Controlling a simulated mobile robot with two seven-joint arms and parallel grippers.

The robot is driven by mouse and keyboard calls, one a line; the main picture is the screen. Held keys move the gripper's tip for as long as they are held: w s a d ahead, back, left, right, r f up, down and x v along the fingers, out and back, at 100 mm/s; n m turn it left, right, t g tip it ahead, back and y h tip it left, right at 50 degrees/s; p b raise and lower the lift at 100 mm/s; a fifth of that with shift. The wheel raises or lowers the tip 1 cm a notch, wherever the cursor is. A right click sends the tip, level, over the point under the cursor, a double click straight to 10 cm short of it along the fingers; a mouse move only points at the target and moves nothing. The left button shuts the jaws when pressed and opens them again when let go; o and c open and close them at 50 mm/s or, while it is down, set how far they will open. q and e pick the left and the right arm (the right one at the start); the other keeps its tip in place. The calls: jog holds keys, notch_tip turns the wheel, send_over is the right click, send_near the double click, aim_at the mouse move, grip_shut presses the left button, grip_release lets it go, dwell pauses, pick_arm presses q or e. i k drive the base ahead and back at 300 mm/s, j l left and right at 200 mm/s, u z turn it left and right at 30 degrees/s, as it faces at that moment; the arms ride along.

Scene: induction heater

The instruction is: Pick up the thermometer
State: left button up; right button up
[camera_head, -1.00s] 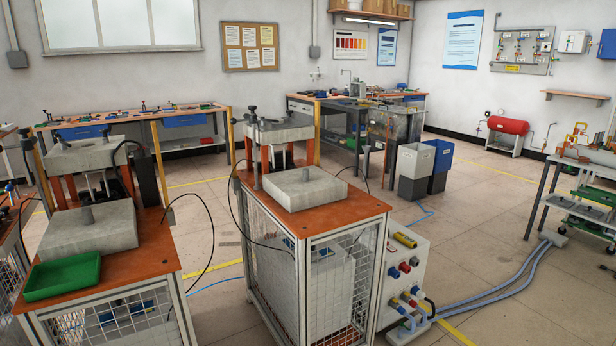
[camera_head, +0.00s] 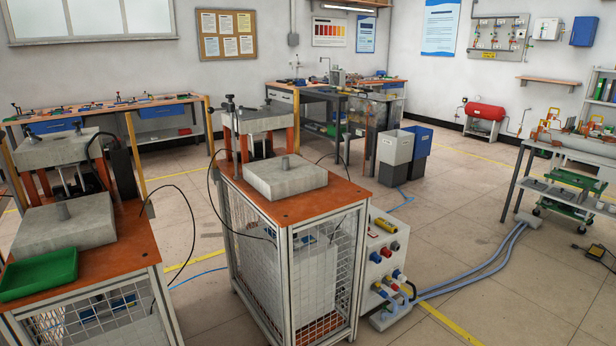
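I cannot make out a thermometer in the head view. Neither of my grippers is in view. The nearest surfaces are two caged workstations with orange tops. The middle workstation (camera_head: 315,203) carries a grey square block with a short knob (camera_head: 286,178). The left workstation (camera_head: 130,245) carries a similar grey block (camera_head: 62,228) and a green tray (camera_head: 38,274), which looks empty.
A power box with coloured sockets (camera_head: 386,262) stands right of the middle workstation, with blue cables on the floor. Grey and blue bins (camera_head: 395,147) stand behind. A right-hand table (camera_head: 540,150) has a green trolley (camera_head: 572,180) by it. Open floor (camera_head: 470,240) lies between.

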aim_at(388, 226)
jog(key=i+l+z, duration=0.8)
jog(key=z, duration=0.2)
jog(key=i+l+z, duration=0.1)
jog(key=i+z, duration=0.2)
jog(key=i, duration=0.25)
jog(key=i+z, duration=0.3)
jog(key=i, duration=0.25)
jog(key=i+l+u, duration=0.15)
jog(key=i, duration=0.4)
jog(key=i+u, duration=0.1)
jog(key=i, duration=0.5)
jog(key=i+l+u, duration=0.15)
jog(key=i+u, duration=0.15)
jog(key=u, duration=0.2)
jog(key=i+l+u, duration=0.25)
jog(key=u, duration=0.2)
jog(key=i+u, duration=0.15)
jog(key=u, duration=0.3)
jog(key=i+l+u, duration=0.1)
jog(key=u, duration=0.3)
jog(key=i+l+u, duration=0.1)
jog(key=l+u, duration=0.15)
jog(key=u, duration=0.2)
jog(key=i+l+u, duration=0.1)
jog(key=u, duration=0.3)
jog(key=l+u, duration=0.25)
jog(key=u, duration=0.2)
